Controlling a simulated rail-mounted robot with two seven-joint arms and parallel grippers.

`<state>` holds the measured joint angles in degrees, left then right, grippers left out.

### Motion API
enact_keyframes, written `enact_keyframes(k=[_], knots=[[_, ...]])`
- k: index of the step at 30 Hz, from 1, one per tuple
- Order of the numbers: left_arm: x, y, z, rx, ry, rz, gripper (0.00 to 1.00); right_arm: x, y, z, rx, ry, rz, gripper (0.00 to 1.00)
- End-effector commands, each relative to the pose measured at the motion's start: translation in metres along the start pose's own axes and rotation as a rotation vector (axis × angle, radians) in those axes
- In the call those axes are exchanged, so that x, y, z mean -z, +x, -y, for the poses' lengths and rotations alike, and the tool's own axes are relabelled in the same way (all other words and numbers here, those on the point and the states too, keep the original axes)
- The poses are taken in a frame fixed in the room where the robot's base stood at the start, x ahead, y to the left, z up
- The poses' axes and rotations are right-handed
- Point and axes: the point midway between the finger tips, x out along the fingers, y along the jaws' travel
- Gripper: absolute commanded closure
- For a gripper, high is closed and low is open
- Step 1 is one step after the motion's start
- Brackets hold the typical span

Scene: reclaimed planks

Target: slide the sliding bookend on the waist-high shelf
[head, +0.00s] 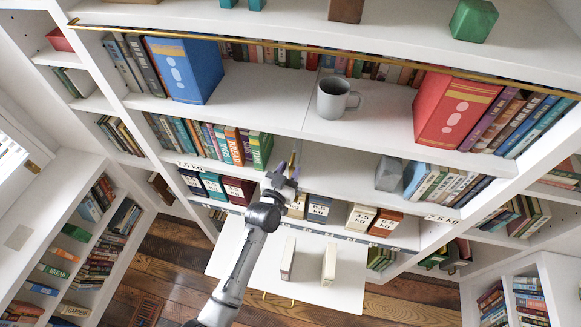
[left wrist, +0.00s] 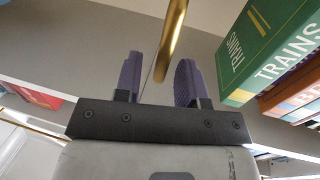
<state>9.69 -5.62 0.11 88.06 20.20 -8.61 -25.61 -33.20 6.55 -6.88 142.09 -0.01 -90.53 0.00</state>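My left gripper (head: 288,172) is at the waist-high shelf (head: 335,168), just right of its left row of books. In the left wrist view its two purple fingers (left wrist: 160,78) are apart. A slim brass rod (left wrist: 171,40) shows between them, with gaps seen on both sides; I cannot tell whether it is the bookend's handle. In the head view a thin upright piece (head: 297,153) shows by the fingertips, partly hidden by the gripper. A grey faceted block (head: 389,173) stands against the right row of books. My right gripper is not in view.
A green book (head: 260,150) marked TRAINS (left wrist: 265,50) ends the left row, close to the gripper. The shelf between there and the grey block is clear. Above stand a grey mug (head: 334,98) and blue (head: 187,70) and red binders (head: 452,108). Labelled boxes (head: 360,219) stand below.

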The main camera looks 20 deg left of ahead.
Motion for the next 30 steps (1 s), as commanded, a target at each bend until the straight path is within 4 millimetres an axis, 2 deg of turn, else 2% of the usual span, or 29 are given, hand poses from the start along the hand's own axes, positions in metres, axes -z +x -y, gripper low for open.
enact_keyframes(k=[6, 15, 26, 30], knots=[[0.0006, 0.0094, 0.0003, 0.000, -0.001, -0.001, 0.63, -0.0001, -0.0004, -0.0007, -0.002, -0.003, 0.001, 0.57], [0.0003, 0.0099, 0.0002, 0.000, -0.001, 0.000, 0.64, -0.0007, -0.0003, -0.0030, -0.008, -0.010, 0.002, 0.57], [0.0001, 0.0097, 0.0001, 0.000, -0.001, 0.000, 0.99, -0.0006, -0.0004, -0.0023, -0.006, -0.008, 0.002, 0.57], [0.0001, 0.0097, 0.0001, 0.000, -0.001, 0.000, 1.00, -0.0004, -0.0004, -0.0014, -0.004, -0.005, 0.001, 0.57]])
